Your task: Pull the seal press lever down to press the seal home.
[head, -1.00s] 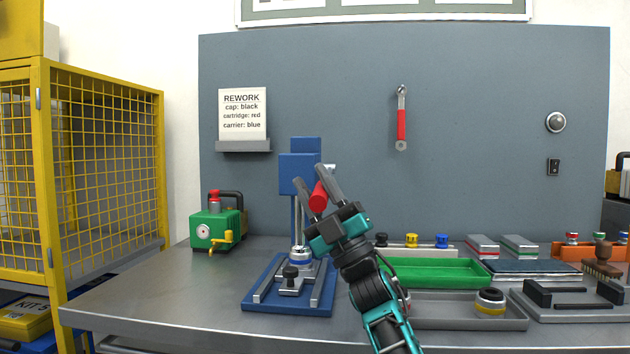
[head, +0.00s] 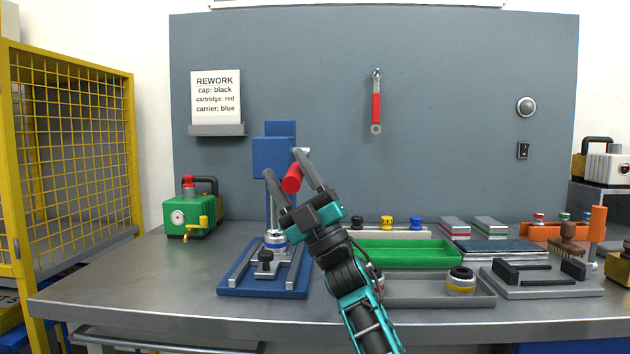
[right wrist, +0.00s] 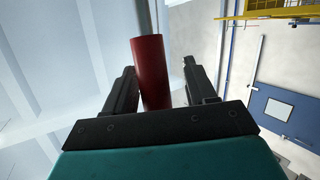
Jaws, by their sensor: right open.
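The blue seal press (head: 272,155) stands on the bench left of centre, with its head at the top of a column. Its lever ends in a red handle (head: 291,178), which is raised near the head. My right gripper (head: 283,163) is open with its fingers on either side of the red handle. In the right wrist view the red handle (right wrist: 151,72) lies between the two fingers, closer to the left one, and is not clamped. A silver and blue cylindrical part (head: 275,240) sits under the press column. My left gripper is not in view.
A green pump-like unit (head: 189,213) stands left of the press. A green tray (head: 405,254) and a grey tray (head: 420,292) lie to the right, partly behind my right arm. A yellow cage (head: 75,160) is at far left. The front left bench surface is clear.

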